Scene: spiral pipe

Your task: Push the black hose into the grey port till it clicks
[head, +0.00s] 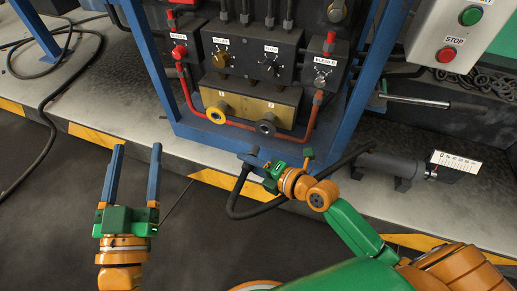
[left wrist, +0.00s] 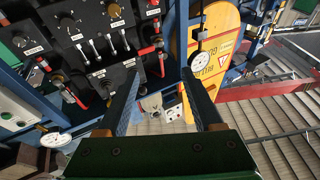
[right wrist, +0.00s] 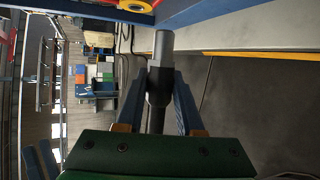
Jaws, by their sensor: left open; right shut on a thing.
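The grey port (head: 267,124) is the right one of two ports on the brass block; the left port has a yellow ring (head: 217,113). My right gripper (head: 252,161) is shut on the black hose (head: 237,187), below and in front of the grey port and apart from it. In the right wrist view the hose (right wrist: 158,88) lies between the fingers, its grey end (right wrist: 163,47) pointing away from the gripper. The hose loops down and back right toward a dark cylinder. My left gripper (head: 137,148) is open and empty, left of the hose.
A blue frame (head: 158,75) surrounds the panel, with red pipes (head: 190,95) beside the ports. A dark cylinder (head: 393,168) lies on the ledge at right. A push-button box (head: 455,35) stands upper right. The ledge edge (head: 215,178) is striped yellow. Floor at left is clear except for cables.

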